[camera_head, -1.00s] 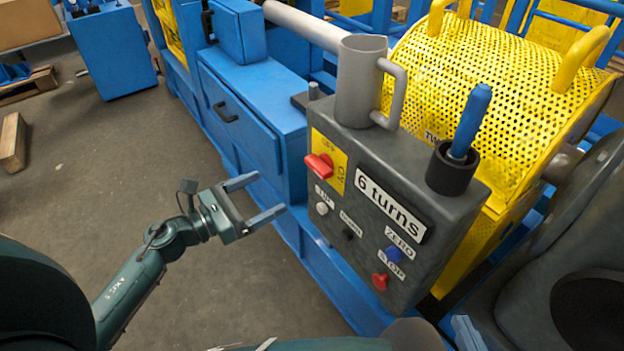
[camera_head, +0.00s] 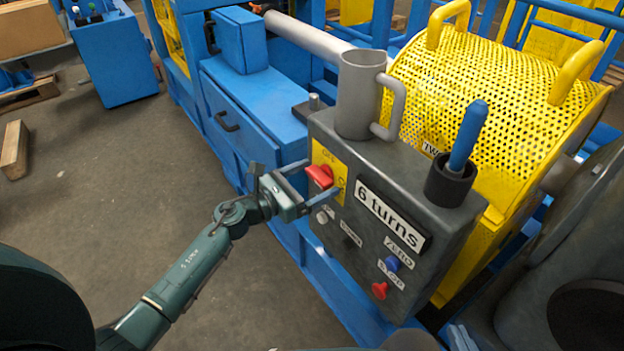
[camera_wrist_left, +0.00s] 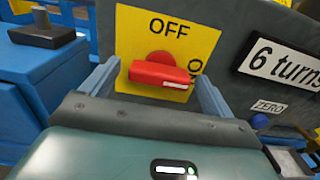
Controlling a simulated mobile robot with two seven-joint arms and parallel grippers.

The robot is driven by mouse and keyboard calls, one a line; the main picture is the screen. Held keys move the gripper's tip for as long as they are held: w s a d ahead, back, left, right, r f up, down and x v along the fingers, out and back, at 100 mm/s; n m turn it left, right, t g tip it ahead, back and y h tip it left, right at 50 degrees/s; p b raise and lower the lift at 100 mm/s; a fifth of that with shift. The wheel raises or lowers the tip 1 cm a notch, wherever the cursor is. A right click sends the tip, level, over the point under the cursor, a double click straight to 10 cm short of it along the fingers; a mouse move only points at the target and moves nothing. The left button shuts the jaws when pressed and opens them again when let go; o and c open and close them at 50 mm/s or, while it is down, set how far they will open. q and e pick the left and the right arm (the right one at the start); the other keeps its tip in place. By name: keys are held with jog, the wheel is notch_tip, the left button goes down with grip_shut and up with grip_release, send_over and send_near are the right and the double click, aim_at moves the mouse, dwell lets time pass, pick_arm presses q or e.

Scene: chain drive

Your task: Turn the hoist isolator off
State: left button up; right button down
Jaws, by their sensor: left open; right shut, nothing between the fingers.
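The hoist isolator is a red rotary handle (camera_head: 319,176) on a yellow plate (camera_head: 330,160) on the dark control box. In the left wrist view the handle (camera_wrist_left: 160,74) lies roughly crosswise, its white-marked end towards the ON lettering at the right; OFF is printed above. My left gripper (camera_head: 313,182) is open at the plate, with one finger at each end of the handle. Contact with the handle cannot be told. My right gripper (camera_head: 463,334) shows only partly at the bottom edge, shut and empty, away from the isolator.
The box (camera_head: 409,269) also carries a "6 turns" sign (camera_head: 391,216), several push buttons, a grey mug-like cup (camera_head: 359,100) and a blue-handled tool in a black holder (camera_head: 449,182). A yellow perforated guard (camera_head: 490,95) stands behind. Open floor lies to the left.

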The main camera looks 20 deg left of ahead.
pick_arm(q)
jog(key=shift+c, duration=0.6)
jog(key=c, duration=0.9)
jog(key=shift+o, duration=0.2)
